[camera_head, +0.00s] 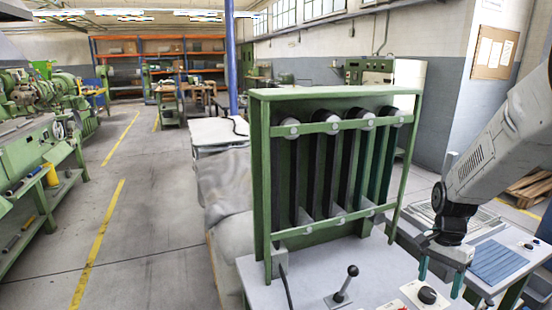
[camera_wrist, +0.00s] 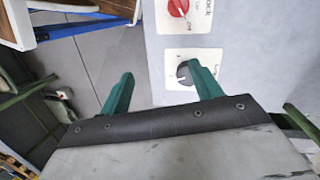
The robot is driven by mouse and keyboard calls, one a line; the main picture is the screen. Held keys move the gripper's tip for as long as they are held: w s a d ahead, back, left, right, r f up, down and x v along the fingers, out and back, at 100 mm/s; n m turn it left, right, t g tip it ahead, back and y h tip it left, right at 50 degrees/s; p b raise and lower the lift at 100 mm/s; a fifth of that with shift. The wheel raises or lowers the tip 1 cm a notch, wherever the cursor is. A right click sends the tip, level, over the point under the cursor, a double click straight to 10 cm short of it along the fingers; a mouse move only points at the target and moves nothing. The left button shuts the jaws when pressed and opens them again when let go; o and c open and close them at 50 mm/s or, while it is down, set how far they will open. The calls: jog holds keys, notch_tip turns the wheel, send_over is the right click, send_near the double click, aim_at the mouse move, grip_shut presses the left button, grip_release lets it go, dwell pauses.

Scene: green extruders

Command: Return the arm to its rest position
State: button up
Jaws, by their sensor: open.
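My gripper (camera_head: 440,278) is at the right in the head view, pointing down over the right end of the machine's grey panel (camera_head: 262,290). Its two teal fingers are apart with nothing between them, and they also show in the wrist view (camera_wrist: 160,75). My arm comes in from the right edge, bent down at the wrist. A black knob on a white plate (camera_head: 427,295) is just beside the fingers. In the wrist view a dark knob (camera_wrist: 184,75) is partly hidden behind the right finger. A red knob (camera_wrist: 178,7) sits on a white plate farther up.
The green-framed extruder (camera_head: 258,180) with black columns stands left of my arm. A black-topped lever (camera_head: 347,283) rises from the panel. A table with a blue pad (camera_head: 498,262) is at the right. A wooden pallet (camera_head: 530,188) lies behind. The left aisle floor is clear.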

jog(key=s+a+r+n+t, duration=0.2)
jog(key=s+a+r+n, duration=0.4)
jog(key=s+r, duration=0.3)
jog(key=s+a+r+n+t, duration=0.1)
jog(key=s+a+r+n, duration=0.5)
jog(key=s, duration=0.7)
jog(key=shift+s+a+r+t, duration=0.4)
jog(key=shift+a+r, duration=0.75)
jog(key=shift+r, duration=1.05)
